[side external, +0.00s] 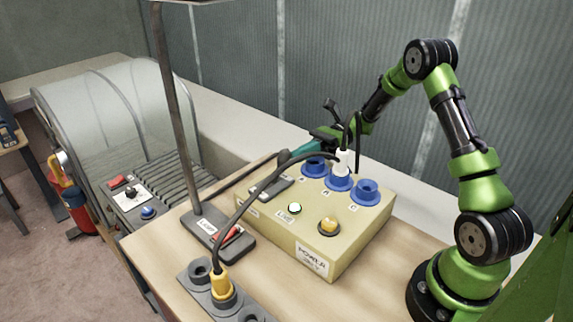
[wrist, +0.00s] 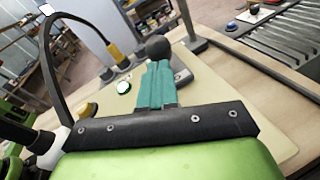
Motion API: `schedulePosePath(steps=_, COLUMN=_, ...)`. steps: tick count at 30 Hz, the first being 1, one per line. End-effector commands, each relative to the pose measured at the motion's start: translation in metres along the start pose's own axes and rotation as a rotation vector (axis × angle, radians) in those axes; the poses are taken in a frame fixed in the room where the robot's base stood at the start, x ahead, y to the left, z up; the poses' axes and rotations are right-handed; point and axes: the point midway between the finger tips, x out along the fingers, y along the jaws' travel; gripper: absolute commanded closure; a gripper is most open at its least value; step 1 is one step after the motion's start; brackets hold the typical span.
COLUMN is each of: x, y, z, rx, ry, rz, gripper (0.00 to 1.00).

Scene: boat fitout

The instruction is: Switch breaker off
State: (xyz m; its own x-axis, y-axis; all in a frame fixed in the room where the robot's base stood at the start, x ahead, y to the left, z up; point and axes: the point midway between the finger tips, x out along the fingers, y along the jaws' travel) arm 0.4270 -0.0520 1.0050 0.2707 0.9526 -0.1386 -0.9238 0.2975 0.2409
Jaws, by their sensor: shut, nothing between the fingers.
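The beige power box (side external: 358,239) sits on the wooden bench. On its top is a grey breaker plate (side external: 270,189) with a dark round-ended lever (side external: 284,157) standing up at its far end. In the wrist view the black knob (wrist: 158,48) shows just past my fingertips, with the grey plate (wrist: 182,72) partly hidden behind them. My gripper (side external: 294,151) has teal fingers and is shut and empty, right beside the lever; I cannot tell whether they touch. The fingers also show in the wrist view (wrist: 158,68). A green-white lamp (side external: 295,208) near the LIVE label looks lit.
Blue sockets (side external: 367,191) line the box's right side; the middle one holds a white plug (side external: 341,164). Its black cable arches over the box to a yellow plug (side external: 221,284) in a grey strip (side external: 196,272). A yellow button (side external: 329,226) and a lamp post (side external: 175,105) stand nearby.

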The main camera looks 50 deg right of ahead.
Motion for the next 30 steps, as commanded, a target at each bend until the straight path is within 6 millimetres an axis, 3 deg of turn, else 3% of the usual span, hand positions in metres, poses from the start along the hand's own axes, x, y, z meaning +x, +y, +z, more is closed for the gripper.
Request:
schedulePosePath(steps=22, x=0.004, y=0.004, z=0.008, rx=-0.025, ry=0.076, rz=-0.021, gripper=1.0)
schedulePosePath(steps=30, x=0.011, y=0.009, z=0.019, rx=-0.058, ry=0.18, rz=-0.05, gripper=1.0)
